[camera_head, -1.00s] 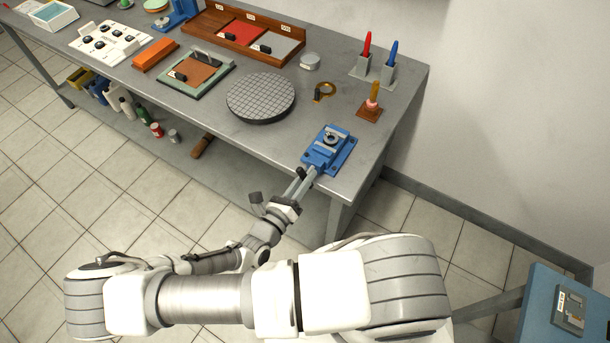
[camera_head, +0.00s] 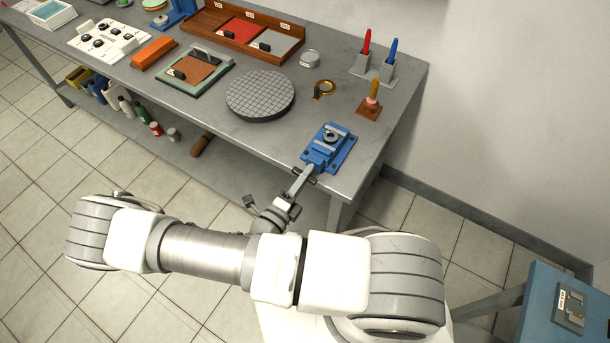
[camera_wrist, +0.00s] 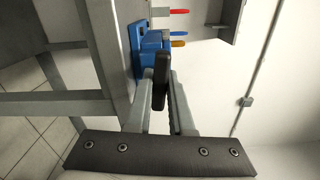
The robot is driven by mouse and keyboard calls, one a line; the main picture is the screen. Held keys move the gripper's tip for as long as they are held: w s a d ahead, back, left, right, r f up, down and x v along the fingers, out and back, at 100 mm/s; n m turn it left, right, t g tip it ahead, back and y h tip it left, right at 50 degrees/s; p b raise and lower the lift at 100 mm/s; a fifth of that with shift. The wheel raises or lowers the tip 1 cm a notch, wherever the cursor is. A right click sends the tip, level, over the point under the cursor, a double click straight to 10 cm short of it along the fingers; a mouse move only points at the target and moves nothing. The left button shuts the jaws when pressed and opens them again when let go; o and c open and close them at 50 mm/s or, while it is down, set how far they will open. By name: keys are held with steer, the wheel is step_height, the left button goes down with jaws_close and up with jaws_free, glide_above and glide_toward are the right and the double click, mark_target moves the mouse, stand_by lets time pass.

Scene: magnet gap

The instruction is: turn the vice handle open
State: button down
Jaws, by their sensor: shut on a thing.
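The blue vice (camera_head: 325,155) is fixed near the front right corner of the grey workbench, with a grey round piece (camera_head: 330,138) on its top. It also shows in the wrist view (camera_wrist: 150,42), beyond my fingers. Its dark handle (camera_wrist: 160,86) lies between my two grey fingers in the wrist view. My gripper (camera_head: 304,176) reaches the front of the vice from below left and is shut on the handle. In the head view the fingers overlap into one bar, and the handle is mostly hidden. How far the vice jaws are apart is not clear.
A round gridded plate (camera_head: 260,94) lies left of the vice. The floor in front is clear.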

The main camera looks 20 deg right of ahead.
steer(key=shift+n, duration=0.6)
steer(key=c, duration=0.8)
jaws_free()
steer(key=b+v, duration=0.3)
steer(key=v, duration=1.4)
steer(key=shift+s, duration=0.2)
steer(key=shift+a+r, duration=0.1)
